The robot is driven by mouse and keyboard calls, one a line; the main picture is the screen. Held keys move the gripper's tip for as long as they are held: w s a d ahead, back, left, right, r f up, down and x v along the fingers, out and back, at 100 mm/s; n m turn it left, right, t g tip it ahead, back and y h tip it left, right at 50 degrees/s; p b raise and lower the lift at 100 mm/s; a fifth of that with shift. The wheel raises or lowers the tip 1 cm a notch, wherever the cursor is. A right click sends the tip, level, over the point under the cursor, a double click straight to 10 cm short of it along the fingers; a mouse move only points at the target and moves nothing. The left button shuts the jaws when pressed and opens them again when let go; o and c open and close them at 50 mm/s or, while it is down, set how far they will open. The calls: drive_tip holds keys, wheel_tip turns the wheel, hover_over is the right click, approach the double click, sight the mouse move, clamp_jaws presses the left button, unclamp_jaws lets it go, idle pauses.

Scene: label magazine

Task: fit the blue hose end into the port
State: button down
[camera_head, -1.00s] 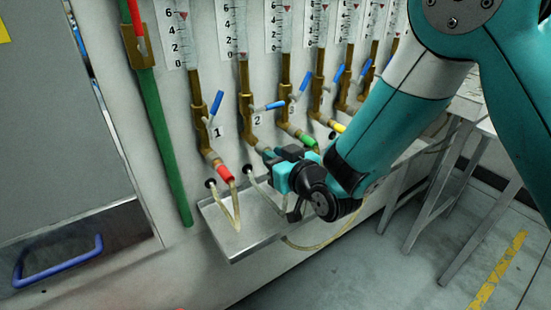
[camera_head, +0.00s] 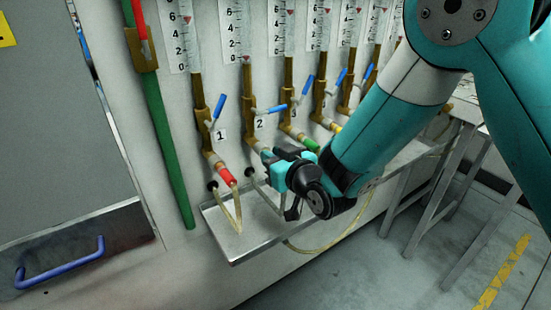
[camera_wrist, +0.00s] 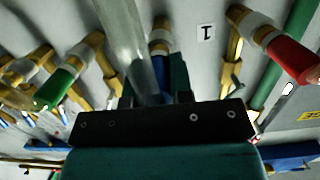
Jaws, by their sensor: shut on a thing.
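My gripper (camera_head: 270,157) is at the second brass branch, under the label 2. It is shut on the blue hose end (camera_wrist: 160,50), which shows as a blue ring between the fingers in the wrist view. The port (camera_wrist: 161,24), a pale fitting on brass pipe, is directly beyond the blue ring and roughly in line with it. The port also shows in the head view (camera_head: 262,148), just left of the fingers. I cannot tell how deep the hose end sits, as the jaws hide it. A clear hose (camera_wrist: 122,35) crosses beside the port.
A red hose end (camera_head: 227,176) is on branch 1 to the left, and a green one (camera_head: 310,144) on branch 3 to the right. Blue valve levers (camera_head: 219,106) stick out above. A metal tray (camera_head: 238,248) is below, with hoses looping over it.

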drive_tip(key=shift+w+a, duration=0.2)
drive_tip(key=shift+w, duration=0.1)
drive_tip(key=c, duration=0.9)
unclamp_jaws()
drive_tip(key=shift+s, duration=0.1)
drive_tip(key=b+v, duration=1.7)
drive_tip(key=b, duration=0.2)
drive_tip(key=shift+s+d+r, duration=0.1)
drive_tip(key=shift+r, duration=0.05)
